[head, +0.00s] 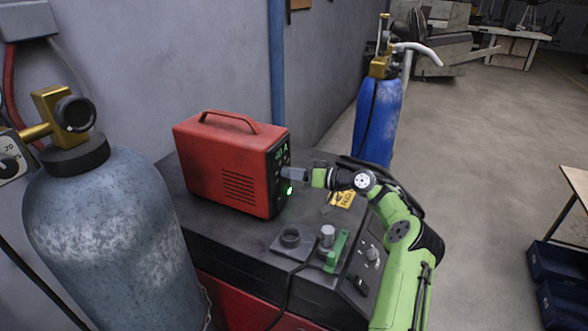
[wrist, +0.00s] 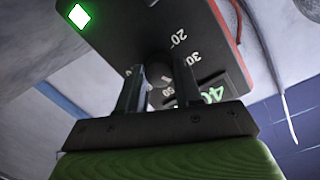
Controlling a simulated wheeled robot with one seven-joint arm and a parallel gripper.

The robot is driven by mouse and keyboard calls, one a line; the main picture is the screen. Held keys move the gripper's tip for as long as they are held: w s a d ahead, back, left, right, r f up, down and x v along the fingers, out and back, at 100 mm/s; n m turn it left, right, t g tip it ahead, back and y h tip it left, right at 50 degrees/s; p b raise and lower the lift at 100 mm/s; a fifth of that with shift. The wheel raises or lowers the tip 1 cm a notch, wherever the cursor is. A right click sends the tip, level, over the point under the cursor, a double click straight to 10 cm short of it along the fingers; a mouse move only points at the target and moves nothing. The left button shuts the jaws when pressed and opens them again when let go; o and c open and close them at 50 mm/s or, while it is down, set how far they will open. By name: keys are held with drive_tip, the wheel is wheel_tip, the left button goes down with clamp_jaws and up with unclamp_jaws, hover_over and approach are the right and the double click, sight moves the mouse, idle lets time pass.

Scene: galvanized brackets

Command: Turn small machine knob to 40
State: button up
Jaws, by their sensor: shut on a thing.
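The small machine is a red box (head: 222,170) with a handle on top and a black front panel facing right. Its display (head: 281,155) shows green figures starting with 4 and an A; the second digit is hard to read. In the wrist view the dark round knob (wrist: 158,70) sits between the two fingers of my gripper (wrist: 158,88), which is shut on it. White dial marks such as 20 and 30 ring the knob. In the head view my gripper (head: 293,172) reaches the panel from the right and hides the knob.
The machine stands on a dark cabinet top (head: 178,190) beside a grey wall. A large grey gas cylinder (head: 110,230) is at the left, a blue one (head: 377,120) behind. Open floor is at the right.

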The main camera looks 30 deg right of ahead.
drive_tip(key=shift+m, duration=0.6)
drive_tip(key=o, duration=1)
drive_tip(key=shift+o, duration=0.2)
drive_tip(key=b+v, duration=0.1)
drive_tip(key=v, duration=1.4)
drive_tip(key=shift+s+d, duration=0.3)
